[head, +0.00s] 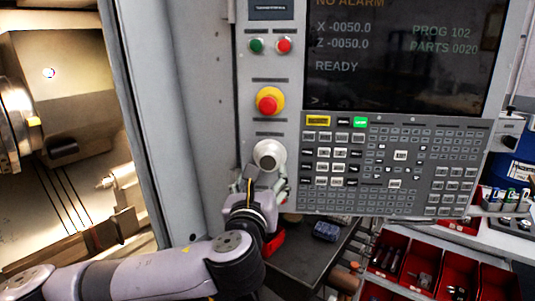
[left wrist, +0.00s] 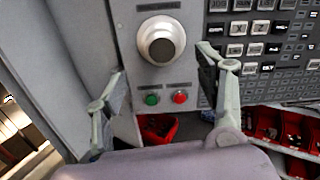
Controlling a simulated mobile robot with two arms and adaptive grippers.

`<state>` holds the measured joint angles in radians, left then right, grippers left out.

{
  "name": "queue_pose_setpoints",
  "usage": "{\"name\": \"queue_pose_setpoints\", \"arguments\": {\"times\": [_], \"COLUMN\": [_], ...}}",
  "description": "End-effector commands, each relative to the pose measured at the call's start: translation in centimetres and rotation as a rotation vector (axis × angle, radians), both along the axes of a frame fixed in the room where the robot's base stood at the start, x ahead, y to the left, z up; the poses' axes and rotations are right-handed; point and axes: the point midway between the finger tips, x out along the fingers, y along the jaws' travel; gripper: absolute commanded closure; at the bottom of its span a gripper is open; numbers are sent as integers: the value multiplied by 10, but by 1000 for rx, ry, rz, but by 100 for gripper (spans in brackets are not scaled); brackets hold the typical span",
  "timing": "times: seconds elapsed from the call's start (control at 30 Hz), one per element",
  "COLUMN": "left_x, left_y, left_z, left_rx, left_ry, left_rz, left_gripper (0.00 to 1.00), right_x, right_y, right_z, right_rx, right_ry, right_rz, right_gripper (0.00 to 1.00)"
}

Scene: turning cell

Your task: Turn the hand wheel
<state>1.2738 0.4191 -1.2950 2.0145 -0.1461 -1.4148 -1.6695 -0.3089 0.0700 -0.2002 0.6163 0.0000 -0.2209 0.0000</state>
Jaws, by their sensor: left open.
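The hand wheel (head: 269,154) is a round light-grey knob on the control panel, below the red emergency stop button. In the left wrist view the hand wheel (left wrist: 161,41) shows a white rim and a dark grey hub. My left gripper (head: 262,180) is just below the wheel in the head view. In the left wrist view its two fingers (left wrist: 163,66) are spread wide, one to each side and below the wheel, with nothing between them. I cannot tell whether a finger touches the panel. My right gripper is not in view.
The emergency stop (head: 267,100) sits above the wheel. A keypad (head: 400,165) lies close to its right. Green (left wrist: 152,99) and red (left wrist: 180,97) buttons lie below it, between the fingers. Red bins (head: 405,262) stand lower right; the open lathe interior (head: 70,190) is at left.

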Motion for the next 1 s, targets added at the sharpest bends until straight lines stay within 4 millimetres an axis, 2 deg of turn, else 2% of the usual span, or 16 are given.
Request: {"name": "queue_pose_setpoints", "arguments": {"times": [0.03, 0.3, 0.5, 0.73, 1.0], "left_x": [11, 60, 89, 106, 108], "left_y": [-1, -8, -12, -14, -14], "left_z": [3, 3, 2, 1, 0], "left_rx": [1, 0, -1, -2, -2], "left_ry": [1, 1, 0, 0, -1], "left_rz": [3, 2, 0, -1, -2], "left_gripper": [36, 36, 36, 36, 36], "right_x": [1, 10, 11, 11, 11], "right_y": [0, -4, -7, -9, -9], "right_z": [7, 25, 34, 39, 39], "right_rx": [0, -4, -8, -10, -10], "right_ry": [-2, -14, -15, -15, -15], "right_rz": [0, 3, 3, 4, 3], "right_gripper": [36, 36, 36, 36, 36]}}
